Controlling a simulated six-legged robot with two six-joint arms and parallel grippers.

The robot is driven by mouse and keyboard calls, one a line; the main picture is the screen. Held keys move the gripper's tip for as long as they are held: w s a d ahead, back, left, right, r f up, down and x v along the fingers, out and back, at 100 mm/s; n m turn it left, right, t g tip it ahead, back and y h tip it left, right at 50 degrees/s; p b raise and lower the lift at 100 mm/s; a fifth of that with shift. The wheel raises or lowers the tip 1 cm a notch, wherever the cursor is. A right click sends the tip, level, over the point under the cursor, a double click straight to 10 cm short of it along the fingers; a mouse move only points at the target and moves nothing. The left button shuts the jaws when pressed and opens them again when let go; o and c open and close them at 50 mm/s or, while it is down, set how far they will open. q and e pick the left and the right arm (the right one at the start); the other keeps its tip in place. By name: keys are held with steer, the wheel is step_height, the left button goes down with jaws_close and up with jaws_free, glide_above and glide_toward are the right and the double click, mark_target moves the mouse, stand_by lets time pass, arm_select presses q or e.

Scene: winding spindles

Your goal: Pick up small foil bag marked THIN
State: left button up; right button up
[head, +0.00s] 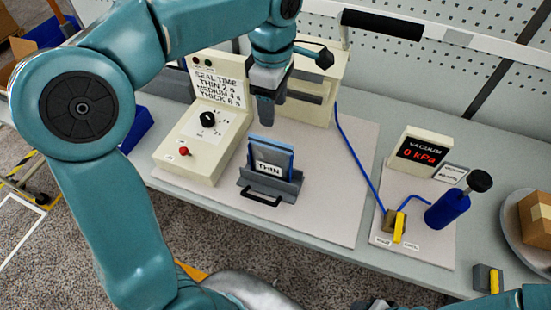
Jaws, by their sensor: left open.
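My left gripper (265,115) is open and points down, above and slightly behind the bag in the picture. Nothing shows between its fingers, and it appears apart from the bag. At the bottom edge, dark parts near the right arm show, but I cannot make out the right gripper's jaws.
A cream sealer (205,150) with a dial and red button stands left of the holder. Behind is its taller body with a black-handled lever (382,24). The mat in front is clear.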

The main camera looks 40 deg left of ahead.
arm_select(q)
glide_above(269, 148)
step_height(269, 148, down, 4)
steer(key=shift+a+f, duration=0.1)
steer(key=shift+f, duration=0.05)
steer(key=f, duration=0.3)
steer(key=w+f, duration=0.1)
steer(key=shift+d+f, duration=0.25)
steer(key=shift+s+a+f, duration=0.15)
steer(key=shift+s+f, duration=0.3)
steer(key=shift+s, duration=0.05)
steer(key=f, duration=0.1)
steer(key=f+p, duration=0.1)
steer(key=f, duration=0.2)
steer(key=shift+w+f, duration=0.35)
steer(key=shift+s, duration=0.3)
steer(key=shift+w, duration=0.25)
jaws_close()
steer(key=shift+s, duration=0.15)
arm_select(e)
steer(key=shift+s+a+r, duration=0.15)
steer(key=shift+s+r, duration=0.15)
steer(key=shift+r, duration=0.4)
